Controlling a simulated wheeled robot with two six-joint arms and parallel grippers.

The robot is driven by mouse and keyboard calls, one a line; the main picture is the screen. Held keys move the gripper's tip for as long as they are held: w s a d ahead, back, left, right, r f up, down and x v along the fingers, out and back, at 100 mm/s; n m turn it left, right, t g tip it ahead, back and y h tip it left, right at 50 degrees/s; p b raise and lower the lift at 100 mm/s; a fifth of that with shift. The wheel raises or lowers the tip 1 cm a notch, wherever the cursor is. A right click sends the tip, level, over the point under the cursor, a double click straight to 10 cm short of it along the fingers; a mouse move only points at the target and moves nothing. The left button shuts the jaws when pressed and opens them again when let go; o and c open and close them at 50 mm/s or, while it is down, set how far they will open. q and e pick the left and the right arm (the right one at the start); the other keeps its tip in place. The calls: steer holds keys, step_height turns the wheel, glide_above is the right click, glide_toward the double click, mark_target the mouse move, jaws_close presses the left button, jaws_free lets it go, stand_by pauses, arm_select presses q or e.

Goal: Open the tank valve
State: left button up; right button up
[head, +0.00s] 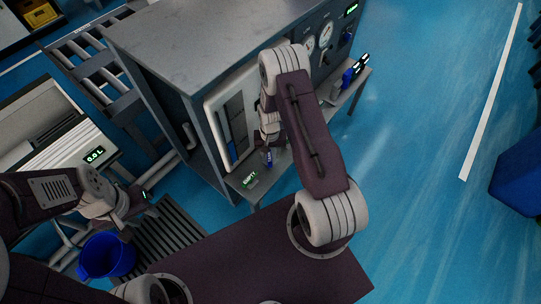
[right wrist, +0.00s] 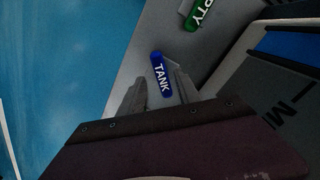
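The tank valve's blue handle, marked TANK (right wrist: 161,74), shows in the right wrist view. In the head view it is a small blue piece (head: 268,159) at the low shelf on the bench front. My right gripper (right wrist: 156,82) is open, with one finger on each side of the handle. I cannot tell whether the fingers touch it. In the head view my right arm hides most of that gripper. My left gripper (head: 142,196) is at the left, above the floor grate and near the blue bucket (head: 107,257); its fingers are too small to read.
A green handle marked EMPTY (right wrist: 199,13) is beside the blue one. The grey bench (head: 190,32) carries a gauge panel (head: 318,45) and other blue parts to the right. A tester with a lit display (head: 93,155) stands at left.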

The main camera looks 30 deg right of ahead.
mark_target(271, 158)
step_height(271, 158, up, 6)
steer(key=shift+s+d+f+p, duration=0.1)
steer(key=shift+s+p, duration=0.05)
steer(key=shift+p, duration=0.55)
steer(key=shift+r, duration=0.4)
steer(key=shift+r, duration=0.1)
